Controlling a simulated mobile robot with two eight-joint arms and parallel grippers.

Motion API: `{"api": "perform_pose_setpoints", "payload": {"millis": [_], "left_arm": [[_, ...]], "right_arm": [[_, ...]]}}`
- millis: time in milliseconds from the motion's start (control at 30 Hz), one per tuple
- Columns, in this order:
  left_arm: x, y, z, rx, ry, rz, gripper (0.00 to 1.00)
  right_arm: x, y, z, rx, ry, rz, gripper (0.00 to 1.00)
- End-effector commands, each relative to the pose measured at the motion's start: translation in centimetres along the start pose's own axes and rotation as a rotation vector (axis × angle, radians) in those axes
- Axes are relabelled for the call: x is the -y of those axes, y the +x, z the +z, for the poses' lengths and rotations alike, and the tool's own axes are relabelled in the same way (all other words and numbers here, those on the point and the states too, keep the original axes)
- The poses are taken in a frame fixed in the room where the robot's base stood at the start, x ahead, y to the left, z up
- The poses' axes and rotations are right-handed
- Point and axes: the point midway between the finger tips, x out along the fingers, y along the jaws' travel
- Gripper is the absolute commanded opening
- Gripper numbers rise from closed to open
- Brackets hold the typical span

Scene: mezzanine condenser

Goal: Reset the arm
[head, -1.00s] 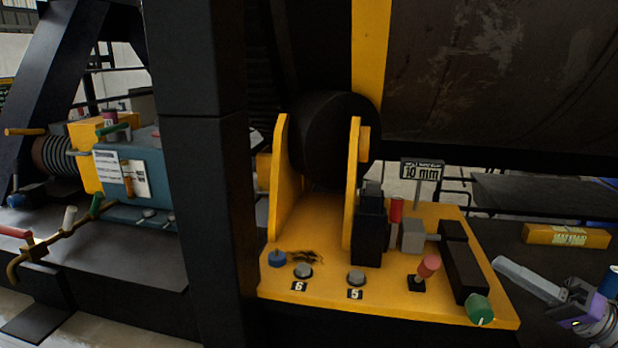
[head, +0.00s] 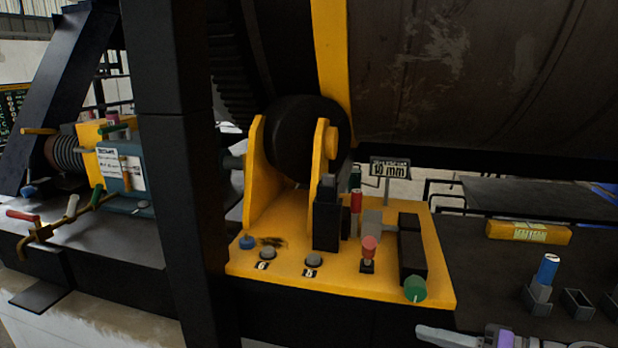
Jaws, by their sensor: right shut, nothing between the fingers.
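My right gripper (head: 430,333) is low at the right of the head view, in front of the yellow base plate's front right corner. Its fingers are shut and empty, pointing left. It looks apart from the plate, touching nothing that I can see. The yellow base plate (head: 350,270) carries a black roller (head: 298,138) between two yellow brackets, a red-topped lever (head: 369,248), a green knob (head: 415,288), a blue knob (head: 247,242) and two grey buttons marked 6 and 5. My left gripper is out of view.
A black post (head: 175,170) stands left of the plate. A blue cylinder (head: 548,268) stands in a grey holder at the right, beside an empty grey holder (head: 577,303). A yellow labelled box (head: 528,232) lies on the dark surface behind. A 10 mm sign (head: 390,168) stands at the plate's back.

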Motion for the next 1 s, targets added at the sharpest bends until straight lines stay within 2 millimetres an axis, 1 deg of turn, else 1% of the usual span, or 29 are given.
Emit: {"api": "perform_pose_setpoints", "payload": {"millis": [33, 67, 100, 167, 200, 300, 400, 533, 600, 700, 1000], "left_arm": [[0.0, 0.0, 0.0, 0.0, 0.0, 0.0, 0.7], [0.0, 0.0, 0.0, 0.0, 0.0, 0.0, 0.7], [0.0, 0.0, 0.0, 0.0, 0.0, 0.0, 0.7], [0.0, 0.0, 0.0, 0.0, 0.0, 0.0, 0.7], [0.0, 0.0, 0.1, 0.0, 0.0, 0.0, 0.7], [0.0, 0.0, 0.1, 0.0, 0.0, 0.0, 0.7], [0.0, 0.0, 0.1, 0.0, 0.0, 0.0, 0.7], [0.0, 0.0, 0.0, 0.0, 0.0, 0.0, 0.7], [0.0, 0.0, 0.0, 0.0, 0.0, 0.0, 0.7], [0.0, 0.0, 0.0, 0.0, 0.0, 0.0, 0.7], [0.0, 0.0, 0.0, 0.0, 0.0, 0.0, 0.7]], "right_arm": [[-1.4, 2.0, 2.9, 0.053, 0.013, 0.091, 0.0], [-2.5, 2.9, 4.5, 0.081, 0.017, 0.157, 0.0], [-4.1, 3.9, 6.7, 0.115, 0.016, 0.248, 0.0], [-6.5, 4.7, 9.9, 0.158, -0.002, 0.385, 0.0], [-8.1, 5.0, 11.9, 0.183, -0.027, 0.475, 0.0], [-11.7, 4.5, 15.9, 0.222, -0.127, 0.683, 0.0], [-14.4, 3.4, 18.3, 0.233, -0.265, 0.849, 0.0], [-16.5, 2.1, 19.5, 0.219, -0.442, 0.984, 0.0], [-17.0, 1.7, 19.6, 0.209, -0.515, 1.023, 0.0], [-17.4, 1.4, 19.6, 0.199, -0.578, 1.054, 0.0], [-17.5, 1.2, 19.5, 0.194, -0.597, 1.066, 0.0]]}}
